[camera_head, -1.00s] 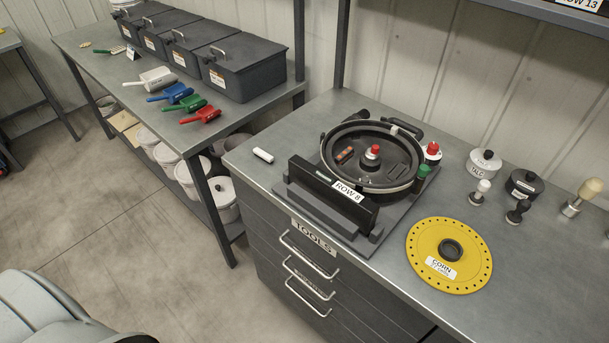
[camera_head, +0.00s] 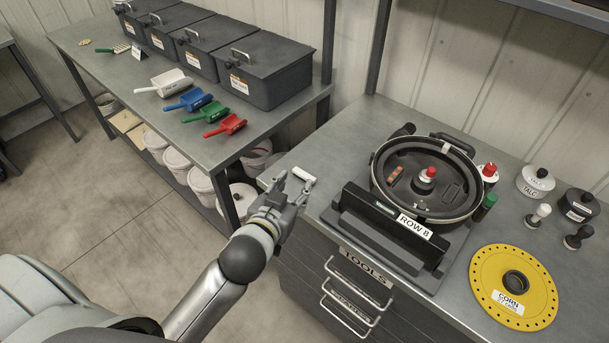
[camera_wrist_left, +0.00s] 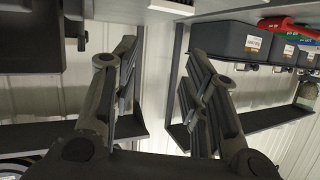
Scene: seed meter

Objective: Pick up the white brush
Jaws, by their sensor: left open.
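A small white block-like object (camera_head: 303,174), which I take to be the white brush, lies on the left end of the tool bench (camera_head: 345,150). My left gripper (camera_head: 294,182) is just in front of it in the head view, its fingers apart and empty, with one fingertip overlapping the object's near end. I cannot tell whether they touch. In the upside-down left wrist view, a white piece (camera_wrist_left: 172,6), likely the same object, is cut by the top edge, and both spread fingers show with nothing between them. My right gripper is not in view.
Right of the object stand the ROW 8 holder (camera_head: 400,235) and round seed meter (camera_head: 427,175). A yellow corn disc (camera_head: 513,287) lies farther right, near a talc pot (camera_head: 535,180) and small knobbed tools. Scoops (camera_head: 185,99) and dark bins (camera_head: 262,72) occupy the left bench.

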